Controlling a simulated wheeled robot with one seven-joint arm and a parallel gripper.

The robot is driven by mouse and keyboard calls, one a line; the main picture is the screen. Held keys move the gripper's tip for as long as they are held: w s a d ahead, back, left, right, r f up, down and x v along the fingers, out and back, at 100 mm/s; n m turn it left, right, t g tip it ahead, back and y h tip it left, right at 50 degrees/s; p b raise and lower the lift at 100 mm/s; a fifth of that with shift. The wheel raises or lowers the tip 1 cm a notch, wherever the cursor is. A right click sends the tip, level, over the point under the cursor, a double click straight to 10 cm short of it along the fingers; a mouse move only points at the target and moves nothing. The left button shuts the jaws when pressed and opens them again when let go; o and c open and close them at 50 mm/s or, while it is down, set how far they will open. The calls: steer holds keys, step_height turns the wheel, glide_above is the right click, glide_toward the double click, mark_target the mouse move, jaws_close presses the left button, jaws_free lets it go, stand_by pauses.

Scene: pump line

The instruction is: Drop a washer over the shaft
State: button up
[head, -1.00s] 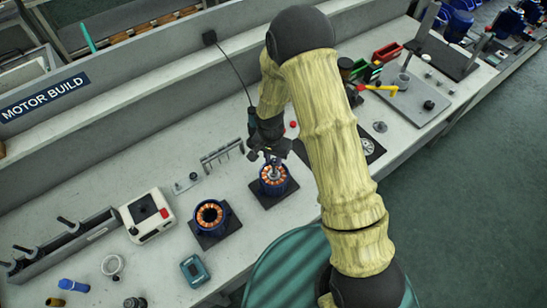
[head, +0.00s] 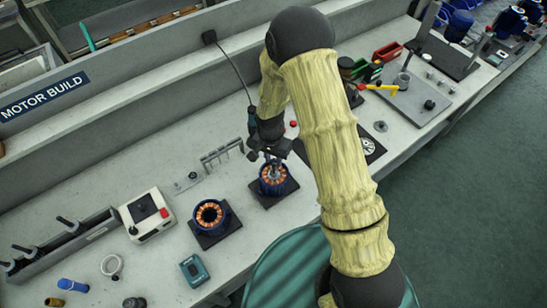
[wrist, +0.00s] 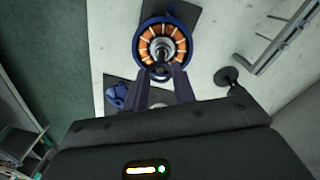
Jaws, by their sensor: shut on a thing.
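The blue motor housing (head: 272,186) with copper windings stands on a dark mat in the head view; in the wrist view it shows from above (wrist: 187,40). The shaft (wrist: 162,54) stands in the middle of its windings, with a pale ring around it. My gripper (head: 271,164) is directly above this housing, pointing down. In the wrist view its two fingers (wrist: 163,74) reach to the near side of the housing opening. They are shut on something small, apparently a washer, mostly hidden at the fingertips. Whether it is around the shaft or above it cannot be told.
A second blue housing with windings (head: 210,214) stands to the left on its own mat. A metal rack (head: 222,154) stands behind it. A white box with a red button (head: 147,215) is farther left. Red and green bins (head: 385,53) are at the right.

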steer(key=shift+f+b, duration=1.2)
steer(key=shift+f, duration=0.25)
stand_by(0.6)
steer(key=o, duration=1.1)
steer(key=shift+r+p, duration=1.65)
steer(key=shift+r, duration=0.85)
